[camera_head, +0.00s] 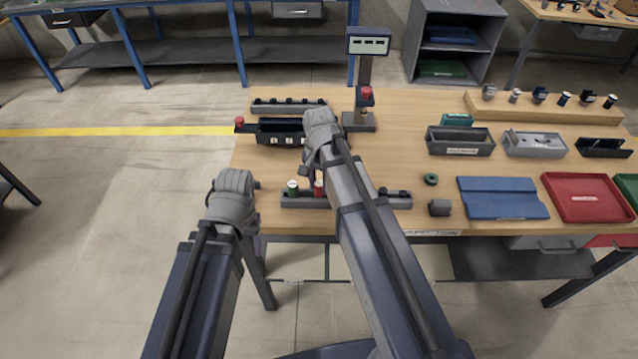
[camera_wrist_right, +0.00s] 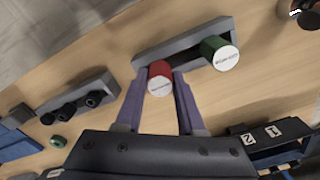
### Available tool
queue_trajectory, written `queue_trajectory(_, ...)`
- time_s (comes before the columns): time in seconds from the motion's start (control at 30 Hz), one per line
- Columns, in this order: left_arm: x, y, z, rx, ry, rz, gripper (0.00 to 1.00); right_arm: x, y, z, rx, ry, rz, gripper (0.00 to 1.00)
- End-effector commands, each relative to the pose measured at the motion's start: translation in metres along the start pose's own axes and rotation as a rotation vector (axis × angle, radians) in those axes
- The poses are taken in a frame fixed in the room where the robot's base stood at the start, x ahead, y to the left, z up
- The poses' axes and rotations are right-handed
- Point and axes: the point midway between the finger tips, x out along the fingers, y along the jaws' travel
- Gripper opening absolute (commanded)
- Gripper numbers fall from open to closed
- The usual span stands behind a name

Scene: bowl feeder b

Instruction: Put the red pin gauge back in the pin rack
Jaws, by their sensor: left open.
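The red pin gauge (camera_head: 319,188) stands upright at the grey pin rack (camera_head: 300,202) on the table's front edge, beside a green pin gauge (camera_head: 293,186). In the right wrist view the red pin gauge (camera_wrist_right: 160,77) is between the fingertips of my right gripper (camera_wrist_right: 160,82), which look closed against its sides. It overlaps one end of the pin rack (camera_wrist_right: 180,42); I cannot tell how deep it sits. The green pin gauge (camera_wrist_right: 220,53) stands in the rack. My left gripper (camera_head: 256,185) is open, left of the rack, its fingers mostly hidden behind the arm.
A grey holder with black knobs (camera_head: 395,198) and a green ring (camera_head: 431,179) lie right of the rack. A blue tray (camera_head: 500,198), a red tray (camera_head: 585,197) and bins (camera_head: 460,142) fill the right side. A black labelled bin (camera_head: 275,132) and a display stand (camera_head: 360,122) stand behind.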

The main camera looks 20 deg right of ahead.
Motion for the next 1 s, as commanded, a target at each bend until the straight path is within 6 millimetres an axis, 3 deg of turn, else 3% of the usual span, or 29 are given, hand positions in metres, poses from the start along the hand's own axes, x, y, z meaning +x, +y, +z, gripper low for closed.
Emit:
queue_trajectory(0.23, 0.0, 0.0, 0.0, 0.0, 0.0, 0.0, 0.64, 0.0, 0.0, 0.0, 0.0, 0.0, 0.0, 0.64)
queue_trajectory(0.67, -0.008, -0.001, 0.001, 0.0, 0.0, 0.0, 0.64, -0.008, 0.0, 0.0, 0.0, 0.0, 0.0, 0.64)
queue_trajectory(1.0, -0.048, -0.005, 0.003, 0.002, 0.0, 0.0, 0.64, -0.048, 0.0, 0.0, 0.0, 0.0, 0.0, 0.64)
